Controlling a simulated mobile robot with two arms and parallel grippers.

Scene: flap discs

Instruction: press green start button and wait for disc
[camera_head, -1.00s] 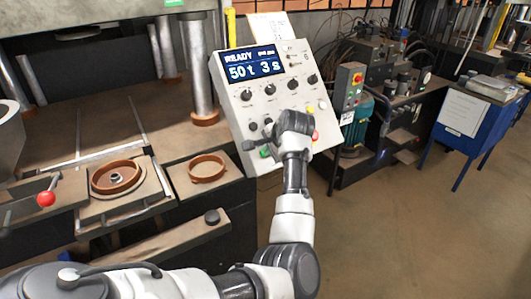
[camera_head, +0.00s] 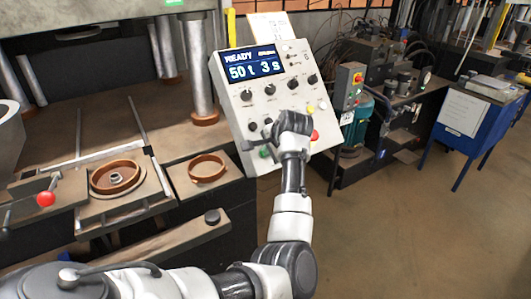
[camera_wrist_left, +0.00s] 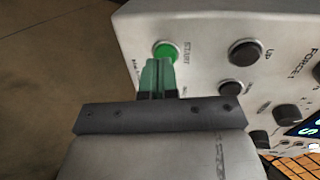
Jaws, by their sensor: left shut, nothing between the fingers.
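The green START button (camera_wrist_left: 166,50) sits on the grey control panel in the left wrist view; in the head view its green (camera_head: 265,153) shows low on the panel. My left gripper (camera_wrist_left: 158,64) is shut and empty. Its fingertips overlap the button's lower edge in the wrist view; I cannot tell whether they touch. The control panel (camera_head: 236,110) has a lit display (camera_head: 252,63) reading READY, 50 t and 3 s. A brown ring mould (camera_head: 115,177) lies on the press bed at left. My right gripper is not in view.
Black knobs and a red button (camera_head: 314,135) share the panel with the green one. A second brown ring (camera_head: 207,168) lies on the right plate. A red-knobbed lever (camera_head: 46,199) is at far left. A blue stand (camera_head: 490,118) is at right, with open floor before it.

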